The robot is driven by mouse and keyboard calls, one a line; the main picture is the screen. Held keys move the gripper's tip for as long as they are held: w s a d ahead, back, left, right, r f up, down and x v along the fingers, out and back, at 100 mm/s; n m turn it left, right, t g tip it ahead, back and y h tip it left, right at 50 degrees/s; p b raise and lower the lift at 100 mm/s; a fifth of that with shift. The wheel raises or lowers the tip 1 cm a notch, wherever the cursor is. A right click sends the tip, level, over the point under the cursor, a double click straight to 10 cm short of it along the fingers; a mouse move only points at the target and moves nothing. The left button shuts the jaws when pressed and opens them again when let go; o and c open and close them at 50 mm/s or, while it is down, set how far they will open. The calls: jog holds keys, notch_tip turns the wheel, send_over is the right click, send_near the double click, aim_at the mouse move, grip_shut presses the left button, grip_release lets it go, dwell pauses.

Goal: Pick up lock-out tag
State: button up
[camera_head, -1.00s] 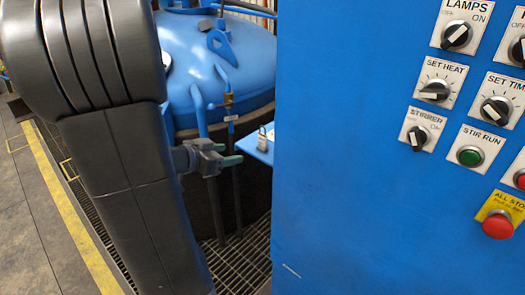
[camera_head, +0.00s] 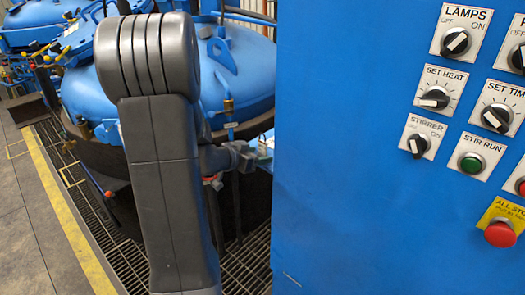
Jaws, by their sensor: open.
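I cannot make out the lock-out tag for certain. A small red and pale thing (camera_head: 212,182) shows low beside my arm, partly hidden by it, and I cannot tell whether it is the tag. My gripper (camera_head: 262,157) is open at the left edge of the blue cabinet, in front of a small blue ledge (camera_head: 267,138). The gripper and the cabinet edge hide much of the ledge. I see nothing clearly held between the fingers.
The blue control cabinet (camera_head: 350,210) fills the right, with knobs, a green button (camera_head: 471,162) and a red stop button (camera_head: 499,234). A large blue furnace lid (camera_head: 245,75) stands behind my arm. Dark floor grating and a yellow line (camera_head: 65,215) lie at left.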

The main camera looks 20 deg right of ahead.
jog(key=shift+w+d+f, duration=0.1)
jog(key=shift+d, duration=0.2)
jog(key=shift+a, duration=0.1)
jog(key=c, duration=1.1)
jog(key=shift+o, duration=0.2)
